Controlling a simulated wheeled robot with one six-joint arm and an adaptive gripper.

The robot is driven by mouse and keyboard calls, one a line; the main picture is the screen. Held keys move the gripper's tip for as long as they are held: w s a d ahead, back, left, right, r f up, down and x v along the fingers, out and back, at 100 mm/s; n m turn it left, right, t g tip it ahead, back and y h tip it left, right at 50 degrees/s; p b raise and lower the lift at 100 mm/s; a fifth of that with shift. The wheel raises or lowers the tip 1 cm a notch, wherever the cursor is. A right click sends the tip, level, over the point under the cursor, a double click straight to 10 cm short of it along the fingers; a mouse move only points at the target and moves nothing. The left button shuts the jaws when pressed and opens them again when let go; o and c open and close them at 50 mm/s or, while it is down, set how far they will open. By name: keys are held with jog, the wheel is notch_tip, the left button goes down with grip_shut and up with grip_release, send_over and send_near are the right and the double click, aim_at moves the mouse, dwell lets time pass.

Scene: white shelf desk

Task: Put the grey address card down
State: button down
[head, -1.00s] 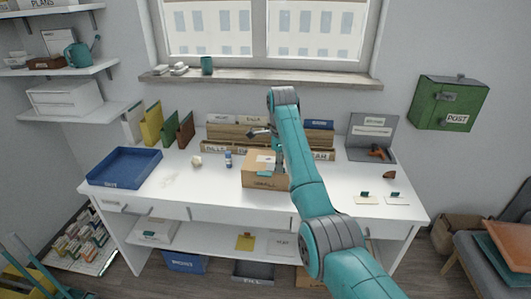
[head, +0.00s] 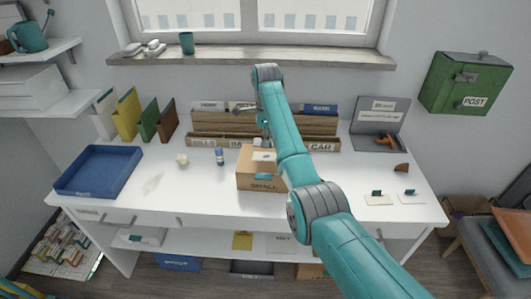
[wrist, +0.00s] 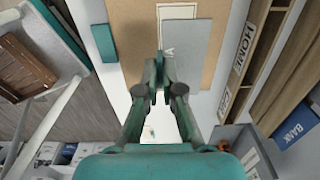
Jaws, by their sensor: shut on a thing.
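The grey address card (wrist: 195,48) is in the wrist view, pale grey with a letter at its left edge. My gripper (wrist: 164,68) is shut on the card's near left part. The card is over the brown cardboard box (wrist: 140,40) and overlaps a white label (wrist: 178,13) on its top. Whether the card touches the box, I cannot tell. In the head view the box (head: 258,181), marked SMALL, stands on the white desk (head: 200,195). My gripper (head: 266,139) is above its back part, partly hidden by my arm, and I cannot make out the card there.
A wooden sorter (head: 222,141) stands behind the box. A grey stand (head: 380,126) and two small cards (head: 379,199) are at right. The front left desk is clear.

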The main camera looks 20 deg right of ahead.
aim_at(266, 161)
jog(key=shift+f, duration=2.85)
jog(key=shift+f, duration=0.1)
jog(key=c, duration=1.3)
grip_release()
